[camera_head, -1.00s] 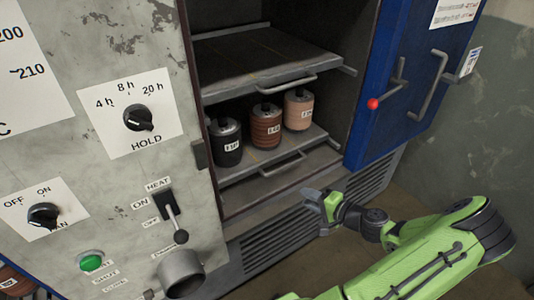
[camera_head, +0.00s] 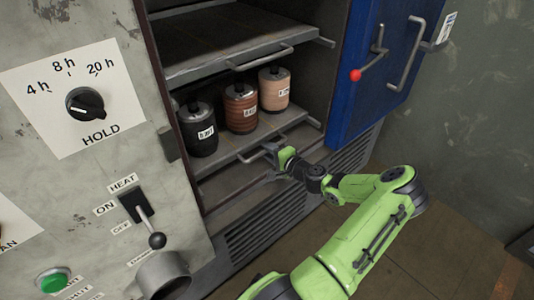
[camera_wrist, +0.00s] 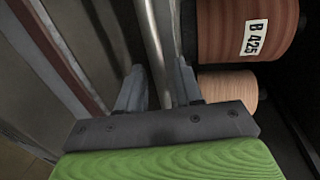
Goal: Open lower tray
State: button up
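The lower tray (camera_head: 218,159) is a grey shelf inside the open oven, with a bar handle (camera_head: 258,151) along its front edge. It carries black, brown and pale cylindrical stacks. My gripper (camera_head: 272,151) is at the right part of this handle. In the wrist view the handle bar (camera_wrist: 154,40) runs between the two fingers of my gripper (camera_wrist: 159,85). The fingers stand apart, with a gap visible beside the bar, so the gripper looks open around it. The brown stack (camera_wrist: 245,28), labelled B A25, and the pale stack (camera_wrist: 228,86) show just to the right.
The upper tray (camera_head: 215,38) with its own handle sits above. The blue door (camera_head: 372,75) with a red-knobbed lever (camera_head: 356,75) stands open at the right. The control panel (camera_head: 85,170) flanks the left. Floor in front of the door is clear.

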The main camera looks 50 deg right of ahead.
jog(key=shift+w+d+f, duration=0.1)
jog(key=shift+w+d, duration=0.05)
jog(key=shift+w, duration=0.35)
grip_shut()
